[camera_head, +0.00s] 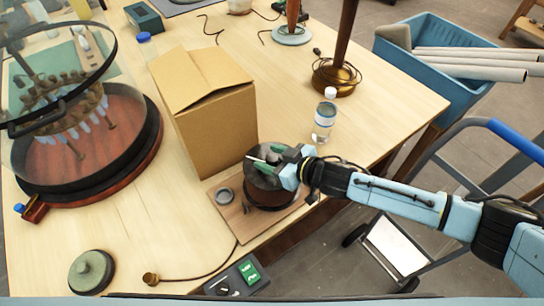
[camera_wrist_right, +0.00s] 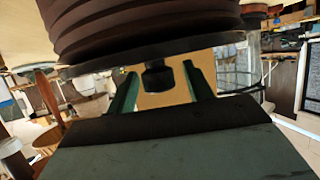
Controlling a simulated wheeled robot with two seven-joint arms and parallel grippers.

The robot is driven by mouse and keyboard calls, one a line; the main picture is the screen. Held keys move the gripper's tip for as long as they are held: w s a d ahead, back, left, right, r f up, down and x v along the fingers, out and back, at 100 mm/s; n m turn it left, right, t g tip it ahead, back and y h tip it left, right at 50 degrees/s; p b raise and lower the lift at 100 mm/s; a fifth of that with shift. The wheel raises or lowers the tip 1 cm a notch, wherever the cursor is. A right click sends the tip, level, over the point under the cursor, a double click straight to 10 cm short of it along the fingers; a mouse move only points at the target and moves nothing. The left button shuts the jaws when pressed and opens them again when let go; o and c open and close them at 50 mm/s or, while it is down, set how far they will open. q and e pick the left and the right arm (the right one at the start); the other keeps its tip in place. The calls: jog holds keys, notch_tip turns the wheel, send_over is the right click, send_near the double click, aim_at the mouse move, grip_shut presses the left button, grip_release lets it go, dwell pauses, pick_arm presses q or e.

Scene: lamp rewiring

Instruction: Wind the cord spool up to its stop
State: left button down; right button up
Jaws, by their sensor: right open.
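The cord spool (camera_head: 262,199) is a dark brown drum with a dark top disc. It stands on a wooden board (camera_head: 231,215) near the table's right front edge. My right gripper (camera_head: 268,158) is over the spool's top. In the right wrist view, the spool's ribbed side (camera_wrist_right: 140,25) fills the upper part, and a black knob (camera_wrist_right: 157,77) sticks out from its flange. The open green fingers of my right gripper (camera_wrist_right: 161,88) stand on either side of the knob, with gaps visible. My left gripper is not in view.
A cardboard box (camera_head: 205,110) stands just behind the spool. A water bottle (camera_head: 323,122) and brass lamp base (camera_head: 335,76) are behind right. A control box with a green button (camera_head: 249,272) is in front; a cord with a brass end (camera_head: 152,279) lies left of it.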

grip_shut()
dwell(0.4)
